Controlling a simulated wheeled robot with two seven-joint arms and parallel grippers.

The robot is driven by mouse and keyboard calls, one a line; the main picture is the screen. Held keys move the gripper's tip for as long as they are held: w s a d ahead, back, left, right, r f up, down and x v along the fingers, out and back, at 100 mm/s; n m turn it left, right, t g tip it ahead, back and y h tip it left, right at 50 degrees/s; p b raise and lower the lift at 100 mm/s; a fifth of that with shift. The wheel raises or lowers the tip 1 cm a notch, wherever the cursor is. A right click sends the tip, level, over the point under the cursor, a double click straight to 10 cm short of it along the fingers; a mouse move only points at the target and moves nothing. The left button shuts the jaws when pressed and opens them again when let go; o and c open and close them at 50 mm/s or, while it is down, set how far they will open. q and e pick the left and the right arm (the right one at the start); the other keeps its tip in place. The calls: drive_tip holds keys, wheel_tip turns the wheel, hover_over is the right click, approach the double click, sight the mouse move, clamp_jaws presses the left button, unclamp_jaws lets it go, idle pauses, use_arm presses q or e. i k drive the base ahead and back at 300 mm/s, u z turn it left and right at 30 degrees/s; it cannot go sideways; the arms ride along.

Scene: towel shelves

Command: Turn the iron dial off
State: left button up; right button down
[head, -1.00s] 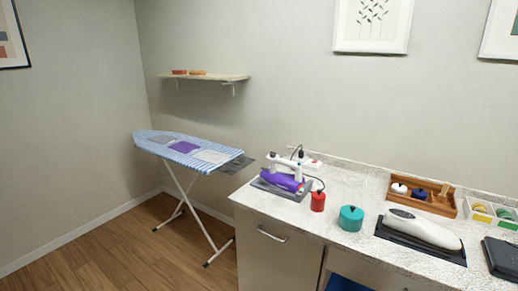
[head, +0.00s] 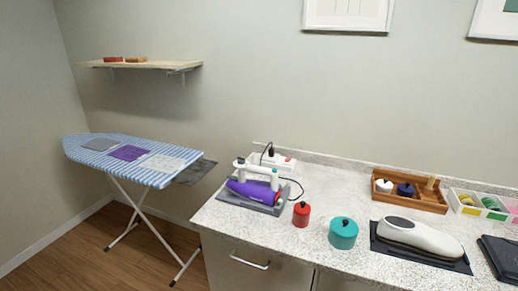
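A purple and white iron (head: 254,188) sits on a grey rest pad (head: 232,202) at the left end of the speckled counter. A small red and teal part shows at its right end; I cannot tell whether this is the dial or how it is set. A black cord runs from near the iron to a white power strip (head: 284,162) against the wall. Neither of my grippers is in view.
A red lidded pot (head: 301,215) and a teal one (head: 343,234) stand right of the iron. A white appliance (head: 420,236) lies on a dark mat, with a wooden tray (head: 417,200) behind. An ironing board (head: 95,145) with folded cloths stands left. A wall shelf (head: 150,65) hangs above.

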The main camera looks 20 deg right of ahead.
sight(241, 161)
drive_tip(key=z, duration=0.6)
drive_tip(key=i, duration=0.55)
drive_tip(key=z, duration=0.65)
